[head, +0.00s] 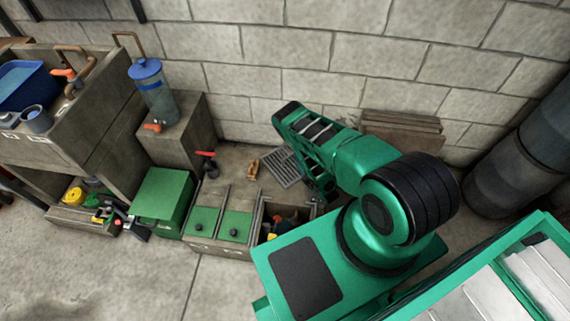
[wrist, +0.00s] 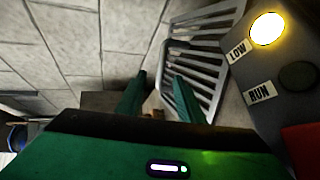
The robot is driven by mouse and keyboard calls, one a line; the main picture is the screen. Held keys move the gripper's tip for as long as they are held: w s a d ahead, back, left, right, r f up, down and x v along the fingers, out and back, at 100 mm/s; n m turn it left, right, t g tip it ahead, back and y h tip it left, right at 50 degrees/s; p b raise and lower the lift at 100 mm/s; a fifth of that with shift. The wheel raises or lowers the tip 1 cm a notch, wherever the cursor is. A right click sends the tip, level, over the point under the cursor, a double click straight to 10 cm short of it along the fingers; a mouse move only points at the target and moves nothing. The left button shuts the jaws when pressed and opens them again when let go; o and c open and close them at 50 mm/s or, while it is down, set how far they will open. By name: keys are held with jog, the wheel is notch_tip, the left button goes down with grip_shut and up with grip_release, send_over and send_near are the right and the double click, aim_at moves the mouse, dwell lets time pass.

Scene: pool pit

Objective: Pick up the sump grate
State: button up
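The sump grate (head: 284,168) is a grey slatted metal panel close to the block wall, partly covered by my arm in the head view. In the wrist view the grate (wrist: 207,61) fills the upper middle, with its slats beyond my fingertips. The right finger overlaps the grate's slats, and the grate's left edge lies in line with the gap. I cannot tell whether the fingers touch it. My gripper's tips are not clear in the head view.
A grey panel (wrist: 278,78) labelled LOW and RUN, with a lit yellow lamp, is right of the grate. A bin with green lids (head: 221,222), a green box (head: 162,198) and an orange-brown object (head: 253,169) stand nearby. Stacked boards (head: 402,128) lie by the wall.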

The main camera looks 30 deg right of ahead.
aim_at(291, 154)
jog(key=x, duration=0.9)
jog(key=shift+w+f, duration=0.25)
jog(key=shift+f, duration=0.05)
jog(key=shift+c, duration=0.6)
grip_shut()
dwell(0.6)
